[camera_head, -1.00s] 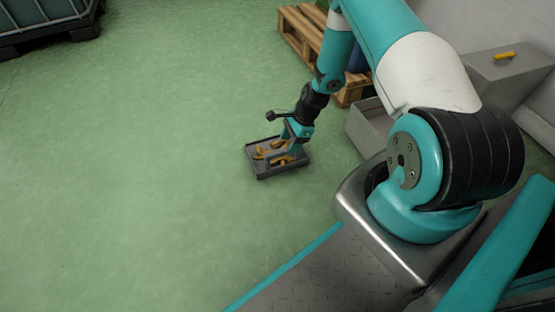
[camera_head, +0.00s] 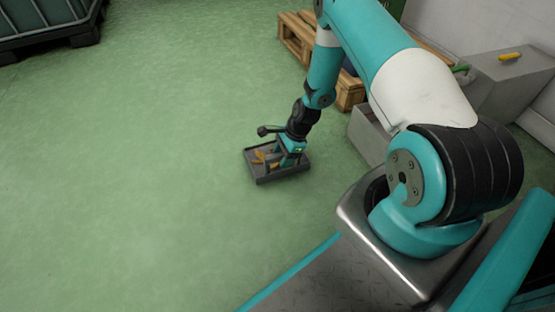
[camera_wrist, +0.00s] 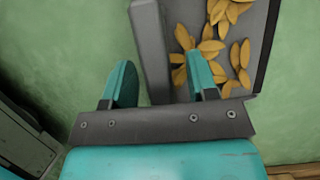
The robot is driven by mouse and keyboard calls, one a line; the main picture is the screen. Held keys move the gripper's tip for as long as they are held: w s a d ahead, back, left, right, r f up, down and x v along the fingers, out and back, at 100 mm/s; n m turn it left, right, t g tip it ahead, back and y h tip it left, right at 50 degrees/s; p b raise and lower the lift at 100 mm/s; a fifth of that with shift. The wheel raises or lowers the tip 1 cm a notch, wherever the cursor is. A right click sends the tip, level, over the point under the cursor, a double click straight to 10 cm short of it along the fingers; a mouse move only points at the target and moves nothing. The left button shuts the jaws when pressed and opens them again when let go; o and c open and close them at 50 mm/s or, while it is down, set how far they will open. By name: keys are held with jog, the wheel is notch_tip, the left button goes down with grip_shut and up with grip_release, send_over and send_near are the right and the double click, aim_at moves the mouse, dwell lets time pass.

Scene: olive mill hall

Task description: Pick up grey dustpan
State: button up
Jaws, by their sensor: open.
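The grey dustpan (camera_head: 284,177) lies flat on the green floor, a shallow tray with several yellow-orange leaf-like pieces in it. My gripper (camera_head: 289,160) is low over it and points down. In the wrist view, the dustpan's raised grey edge (camera_wrist: 151,50) runs between the fingers of my open gripper (camera_wrist: 160,66). The left finger is over bare floor outside that edge. The right finger is on the inner side, among the yellow pieces. I cannot tell whether either finger touches the dustpan. My arm hides part of it in the head view.
A grey bin (camera_head: 368,133) stands to the right of the dustpan, with a wooden pallet (camera_head: 296,41) behind. A grey block (camera_head: 508,78) by the wall carries a yellow item (camera_head: 510,56). A caged tank (camera_head: 45,22) is at the far left. The floor to the left is clear.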

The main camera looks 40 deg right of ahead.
jog(key=shift+f, duration=0.25)
jog(key=shift+c, duration=0.4)
grip_shut()
jog(key=shift+r, duration=0.1)
